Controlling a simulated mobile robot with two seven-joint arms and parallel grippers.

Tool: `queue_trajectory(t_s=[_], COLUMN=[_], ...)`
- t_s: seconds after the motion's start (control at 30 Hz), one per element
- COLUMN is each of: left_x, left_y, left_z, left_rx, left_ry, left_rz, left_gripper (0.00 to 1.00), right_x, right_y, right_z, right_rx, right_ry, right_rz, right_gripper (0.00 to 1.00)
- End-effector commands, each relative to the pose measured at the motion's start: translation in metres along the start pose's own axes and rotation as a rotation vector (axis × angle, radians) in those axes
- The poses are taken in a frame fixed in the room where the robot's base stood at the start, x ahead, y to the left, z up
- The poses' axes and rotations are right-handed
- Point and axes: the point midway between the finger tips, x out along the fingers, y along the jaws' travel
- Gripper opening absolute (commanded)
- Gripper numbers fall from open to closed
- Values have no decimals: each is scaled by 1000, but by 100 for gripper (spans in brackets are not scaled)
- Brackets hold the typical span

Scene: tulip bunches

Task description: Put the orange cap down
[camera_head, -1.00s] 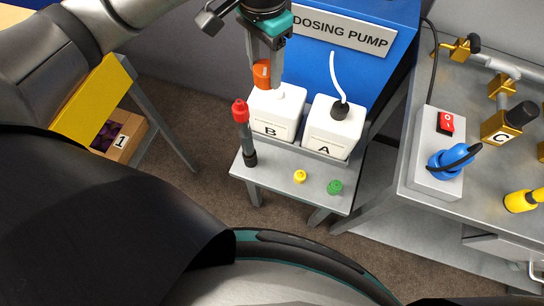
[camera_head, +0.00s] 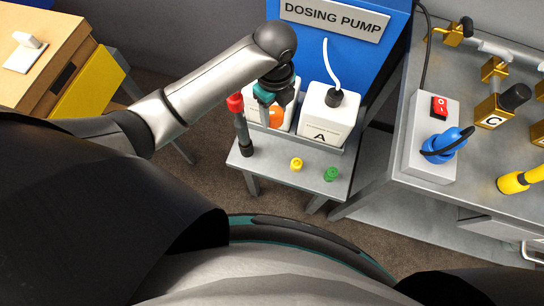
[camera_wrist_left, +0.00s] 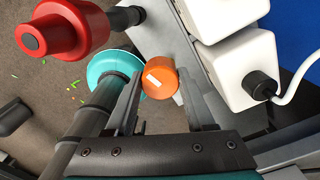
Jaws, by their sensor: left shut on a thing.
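My left gripper (camera_head: 268,115) is shut on the orange cap (camera_head: 277,117), in front of the white bottle B (camera_head: 289,97). In the wrist view the orange cap (camera_wrist_left: 160,82) sits between the two fingers (camera_wrist_left: 158,88), with a small white mark on its face. Bottle B is mostly hidden behind my gripper and arm in the head view. White bottle A (camera_head: 326,112) stands to its right with a black cap and white tube. Whether the orange cap touches anything below it cannot be seen. My right gripper is not in view.
A yellow cap (camera_head: 296,164) and a green cap (camera_head: 331,174) lie on the small grey table (camera_head: 270,172). A black post with a red top (camera_head: 241,128) stands at its left, close to my gripper; its red top (camera_wrist_left: 66,30) is large in the wrist view. The table front has free room.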

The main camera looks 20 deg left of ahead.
Motion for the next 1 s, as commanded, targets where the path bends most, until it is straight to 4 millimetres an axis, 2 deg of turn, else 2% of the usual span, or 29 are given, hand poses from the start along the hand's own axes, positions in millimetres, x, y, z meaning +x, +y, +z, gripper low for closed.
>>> queue_trajectory(t_s=[0.03, 0.2, 0.37, 0.47, 0.8, 0.9, 1.0], left_x=[8, 24, 37, 57, 150, 170, 183], left_y=[4, 12, 15, 15, 15, 15, 14], left_z=[-3, -8, -9, -9, -9, -9, -9], left_rx=[56, 208, 265, 269, 267, 268, 268], left_ry=[4, 2, 1, 2, 2, 1, 1], left_rz=[4, 1, 1, 3, 1, 2, 0], left_gripper=[1, 1, 1, 1, 1, 1, 1], right_x=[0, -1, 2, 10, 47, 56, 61], right_y=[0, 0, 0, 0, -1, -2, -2], right_z=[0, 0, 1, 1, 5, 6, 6], right_rx=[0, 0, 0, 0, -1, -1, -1], right_ry=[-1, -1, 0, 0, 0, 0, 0], right_rz=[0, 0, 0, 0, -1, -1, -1], right_gripper=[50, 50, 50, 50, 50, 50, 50])
